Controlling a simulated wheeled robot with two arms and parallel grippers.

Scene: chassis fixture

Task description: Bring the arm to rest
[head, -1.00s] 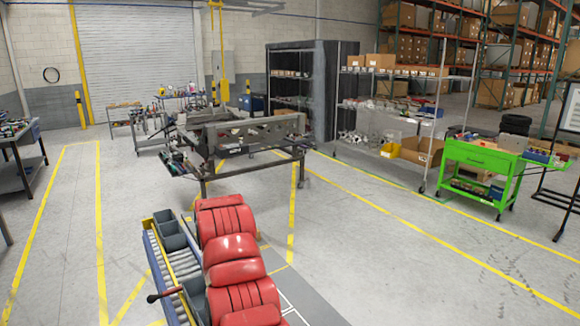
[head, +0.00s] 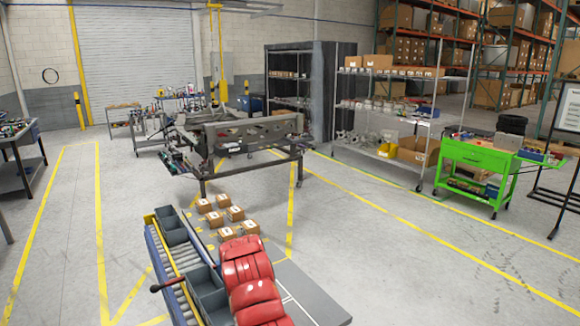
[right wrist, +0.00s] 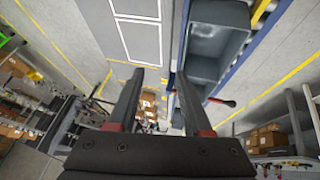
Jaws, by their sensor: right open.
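My right gripper (right wrist: 159,76) shows in the right wrist view with its two dark fingers apart and nothing between them. Red rounded segments, which look like my own arm, come up from the bottom of the head view, but no gripper fingers can be made out there. My left gripper is in neither view. Beside the red segments in the head view is a roller conveyor (head: 166,258) with grey bins (head: 207,283). A grey bin (right wrist: 218,45) also shows to the right of my fingers in the right wrist view.
Several small cardboard boxes (head: 221,217) lie just beyond the red segments. A green cart (head: 480,158) stands at right. Floor between them is clear.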

